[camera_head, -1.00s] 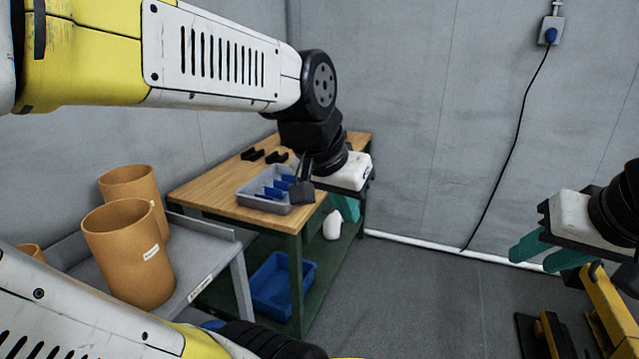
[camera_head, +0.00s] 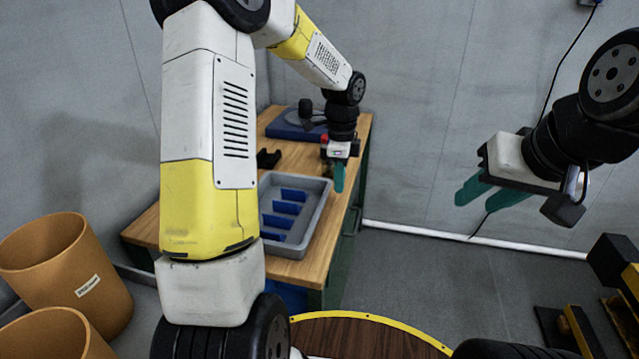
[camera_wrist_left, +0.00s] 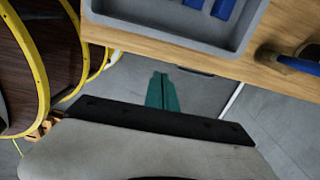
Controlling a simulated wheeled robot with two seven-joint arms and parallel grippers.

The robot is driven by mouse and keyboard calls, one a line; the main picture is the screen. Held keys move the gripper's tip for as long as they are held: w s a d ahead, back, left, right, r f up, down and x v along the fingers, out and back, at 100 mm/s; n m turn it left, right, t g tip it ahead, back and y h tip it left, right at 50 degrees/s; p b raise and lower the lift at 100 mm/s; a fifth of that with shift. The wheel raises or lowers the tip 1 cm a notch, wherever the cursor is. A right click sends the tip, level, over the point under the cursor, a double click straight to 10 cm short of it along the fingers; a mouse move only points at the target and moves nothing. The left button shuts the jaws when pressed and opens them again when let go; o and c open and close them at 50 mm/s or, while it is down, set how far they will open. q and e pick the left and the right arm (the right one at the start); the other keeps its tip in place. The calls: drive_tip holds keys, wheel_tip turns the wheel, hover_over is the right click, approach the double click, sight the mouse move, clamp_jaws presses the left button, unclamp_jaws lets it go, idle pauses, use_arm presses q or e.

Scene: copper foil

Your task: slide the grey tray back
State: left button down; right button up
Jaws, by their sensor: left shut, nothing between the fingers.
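The grey tray (camera_head: 313,222) lies on the wooden bench top, with blue dividers (camera_head: 287,207) inside. My left arm hides its left part. My left gripper (camera_head: 339,178) points down just right of the tray's far right corner. Its teal fingers are together and empty. In the left wrist view the shut fingers (camera_wrist_left: 162,92) show below the bench edge and apart from the tray (camera_wrist_left: 170,38) in the picture; I cannot tell their height. My right gripper (camera_head: 484,195) is open and empty, in the air right of the bench.
A blue flat device (camera_head: 290,126) stands at the bench's far end, with a black holder (camera_head: 268,158) before it. Orange pots (camera_head: 66,272) stand at the left.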

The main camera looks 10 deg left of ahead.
use_arm(q)
drive_tip(key=f, duration=1.1)
drive_tip(key=shift+w+a, duration=0.2)
drive_tip(key=shift+w, duration=0.15)
drive_tip(key=a, duration=0.2)
drive_tip(key=shift+w+a+r, duration=0.1)
drive_tip(key=shift+a+r, duration=0.1)
drive_tip(key=shift+a, duration=0.8)
drive_tip(key=shift+a, duration=0.1)
drive_tip(key=a, duration=2.4)
drive_tip(key=shift+w+a, duration=0.15)
drive_tip(key=shift+w, duration=0.25)
